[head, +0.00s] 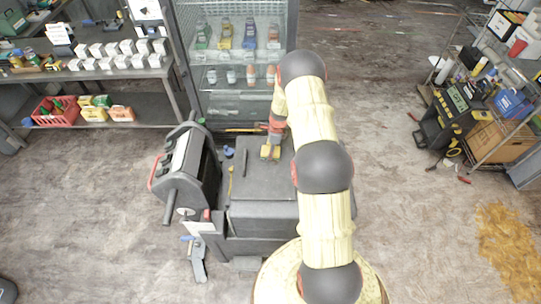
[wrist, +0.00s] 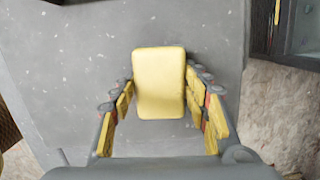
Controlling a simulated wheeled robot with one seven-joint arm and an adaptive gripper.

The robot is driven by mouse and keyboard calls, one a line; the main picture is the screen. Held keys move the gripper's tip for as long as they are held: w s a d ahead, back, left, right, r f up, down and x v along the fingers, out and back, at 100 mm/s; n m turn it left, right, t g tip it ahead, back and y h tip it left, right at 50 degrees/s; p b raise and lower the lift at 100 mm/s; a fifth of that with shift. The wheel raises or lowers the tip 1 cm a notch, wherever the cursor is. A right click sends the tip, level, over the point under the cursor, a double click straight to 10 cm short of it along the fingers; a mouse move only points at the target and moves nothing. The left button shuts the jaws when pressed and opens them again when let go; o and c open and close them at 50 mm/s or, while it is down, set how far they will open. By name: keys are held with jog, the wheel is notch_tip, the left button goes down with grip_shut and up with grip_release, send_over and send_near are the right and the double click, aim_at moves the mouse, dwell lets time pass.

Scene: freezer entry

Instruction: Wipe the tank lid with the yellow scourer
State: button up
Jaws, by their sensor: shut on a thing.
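The yellow scourer (wrist: 160,82) is a rounded block between the fingers of my gripper (wrist: 160,92) in the wrist view. My gripper is shut on it, with a finger along each side. The tank lid (wrist: 75,75) is the flat grey surface beneath, with small pale specks scattered on it. In the head view the lid (head: 262,190) is the grey top in the middle, and my gripper (head: 270,152) is over its far part. I cannot tell whether the scourer touches the lid.
A dark thin tool (head: 245,165), a yellow strip (head: 230,180) and a small blue item (head: 229,152) lie left of my gripper. A dark machine (head: 188,168) stands at the left. A glass-fronted cabinet (head: 237,85) stands behind. Floor is open to the right.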

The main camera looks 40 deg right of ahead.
jog(key=shift+w+d, duration=0.5)
jog(key=shift+w, duration=0.15)
jog(key=shift+w+d+f+b, duration=0.1)
jog(key=shift+w+d+b, duration=1.15)
jog(key=shift+w, duration=0.25)
